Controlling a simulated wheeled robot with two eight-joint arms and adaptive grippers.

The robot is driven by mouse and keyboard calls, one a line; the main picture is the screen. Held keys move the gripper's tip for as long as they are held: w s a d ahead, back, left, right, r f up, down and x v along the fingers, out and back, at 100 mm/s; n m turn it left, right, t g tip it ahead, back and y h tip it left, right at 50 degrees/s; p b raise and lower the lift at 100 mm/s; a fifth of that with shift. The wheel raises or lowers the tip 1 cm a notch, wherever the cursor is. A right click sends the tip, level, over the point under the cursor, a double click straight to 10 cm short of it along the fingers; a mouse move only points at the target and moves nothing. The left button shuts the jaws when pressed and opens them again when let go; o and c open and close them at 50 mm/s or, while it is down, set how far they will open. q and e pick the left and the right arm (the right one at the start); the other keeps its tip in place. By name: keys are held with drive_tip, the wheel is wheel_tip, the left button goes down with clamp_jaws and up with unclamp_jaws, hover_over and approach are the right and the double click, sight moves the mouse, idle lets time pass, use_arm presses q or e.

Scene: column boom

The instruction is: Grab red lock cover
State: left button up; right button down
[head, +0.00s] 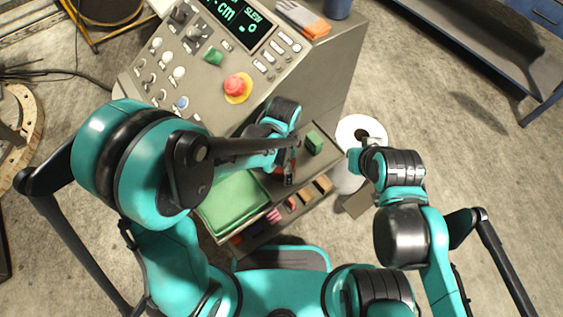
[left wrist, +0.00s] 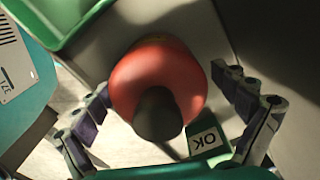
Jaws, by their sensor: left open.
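The red lock cover (left wrist: 160,75) is a rounded red piece with a dark knob on its front, seen large in the left wrist view. In the head view only a bit of red (head: 294,165) shows by my left gripper (head: 289,180), and most is hidden by my arm.
A green block marked OK (left wrist: 208,140) stands close to the cover, and also shows in the head view (head: 314,142). A green tray (head: 205,216) lies on the left of the shelf. The console (head: 140,82) has a red button (head: 236,85). A white spool (head: 352,127) stands on the right.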

use_arm(q)
drive_tip(key=shift+r, duration=0.1)
drive_tip(key=c, duration=1.4)
